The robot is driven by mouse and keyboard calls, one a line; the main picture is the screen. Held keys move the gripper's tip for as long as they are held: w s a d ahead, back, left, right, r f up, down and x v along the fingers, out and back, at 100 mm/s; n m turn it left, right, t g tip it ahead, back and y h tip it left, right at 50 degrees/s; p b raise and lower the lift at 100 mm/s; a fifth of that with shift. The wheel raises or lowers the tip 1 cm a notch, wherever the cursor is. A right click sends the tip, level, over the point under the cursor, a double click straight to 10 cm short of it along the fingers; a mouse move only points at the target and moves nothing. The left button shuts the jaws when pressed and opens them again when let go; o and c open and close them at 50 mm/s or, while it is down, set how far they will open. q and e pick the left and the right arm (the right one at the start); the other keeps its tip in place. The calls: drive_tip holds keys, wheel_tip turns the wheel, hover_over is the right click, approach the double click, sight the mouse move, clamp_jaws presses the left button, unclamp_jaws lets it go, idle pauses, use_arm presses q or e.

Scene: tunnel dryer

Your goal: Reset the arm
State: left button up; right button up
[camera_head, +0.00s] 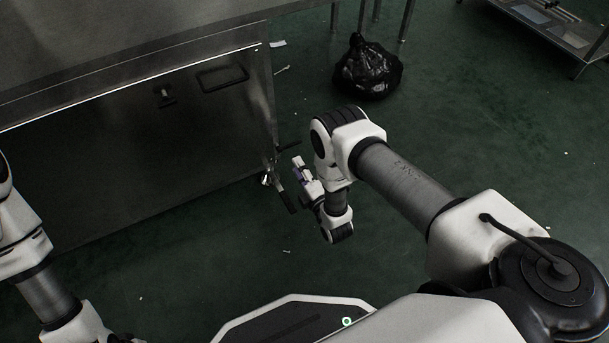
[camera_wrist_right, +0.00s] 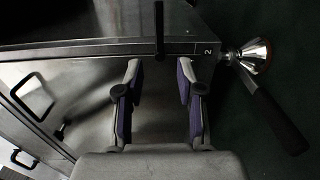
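My right arm reaches in from the right in the head view. Its gripper (camera_head: 300,173) is beside the corner of the steel dryer cabinet (camera_head: 150,140). In the right wrist view the right gripper (camera_wrist_right: 160,78) is open, with two apart fingers with purple pads and nothing between them. A black lever (camera_wrist_right: 275,115) on a silver fitting (camera_wrist_right: 250,55) lies to the right of the fingers, apart from them. A black upright handle (camera_wrist_right: 159,30) shows beyond the gap between the fingertips. My left arm enters at the left edge of the head view; its gripper is out of frame.
The cabinet's front has a recessed handle (camera_head: 222,78) and a black latch (camera_head: 164,95). A black trash bag (camera_head: 367,68) lies on the green floor beyond my right arm. A steel rack (camera_head: 545,25) stands at the top right. Floor between is mostly clear, with small scraps.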

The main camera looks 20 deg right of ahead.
drive_tip(key=s, duration=0.4)
drive_tip(key=shift+d, duration=0.1)
